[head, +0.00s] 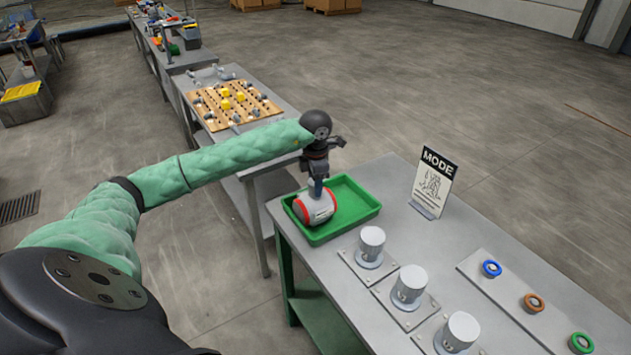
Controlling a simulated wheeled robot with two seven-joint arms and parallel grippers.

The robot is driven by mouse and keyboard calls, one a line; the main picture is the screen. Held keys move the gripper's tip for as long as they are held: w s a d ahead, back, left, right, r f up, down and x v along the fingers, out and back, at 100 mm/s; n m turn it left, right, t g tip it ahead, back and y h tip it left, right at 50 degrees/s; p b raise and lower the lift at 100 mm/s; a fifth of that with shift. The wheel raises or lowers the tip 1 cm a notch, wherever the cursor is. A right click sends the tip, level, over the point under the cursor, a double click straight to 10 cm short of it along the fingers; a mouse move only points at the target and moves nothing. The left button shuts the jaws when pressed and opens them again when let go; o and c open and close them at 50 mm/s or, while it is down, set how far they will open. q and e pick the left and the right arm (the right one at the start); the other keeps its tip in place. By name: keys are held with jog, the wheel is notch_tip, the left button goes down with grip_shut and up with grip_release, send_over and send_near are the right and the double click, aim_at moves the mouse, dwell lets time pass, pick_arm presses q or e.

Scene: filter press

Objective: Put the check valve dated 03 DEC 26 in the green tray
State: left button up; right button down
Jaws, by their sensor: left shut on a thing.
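The green tray (357,203) sits at the far left corner of the grey table. My left gripper (317,188) points down over the tray's left part and is shut on a check valve (313,207). This valve is a grey and white cylinder with red on its end, lying on its side. It is over or in the tray; I cannot tell whether it touches the tray floor. Its date cannot be read at this size. My right gripper is not in view.
Several light grey cylinders (372,243) stand on square plates beside the tray. A MODE sign (433,182) stands behind them. A plate at the right holds a blue ring (491,268), an orange ring (533,302) and a green ring (581,342). Another bench holds a pegged wooden board (231,104).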

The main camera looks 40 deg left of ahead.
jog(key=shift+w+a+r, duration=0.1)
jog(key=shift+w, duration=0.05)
pick_arm(q)
jog(key=o, duration=1)
jog(key=shift+o, duration=0.2)
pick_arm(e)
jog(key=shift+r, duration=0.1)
pick_arm(q)
jog(key=shift+r, duration=0.2)
jog(key=shift+r+b, duration=0.25)
jog(key=shift+b, duration=0.1)
notch_tip(320, 180, up, 9)
jog(key=b, duration=0.4)
jog(key=shift+r, duration=0.2)
jog(key=shift+r+b, duration=0.4)
jog(key=shift+r, duration=0.5)
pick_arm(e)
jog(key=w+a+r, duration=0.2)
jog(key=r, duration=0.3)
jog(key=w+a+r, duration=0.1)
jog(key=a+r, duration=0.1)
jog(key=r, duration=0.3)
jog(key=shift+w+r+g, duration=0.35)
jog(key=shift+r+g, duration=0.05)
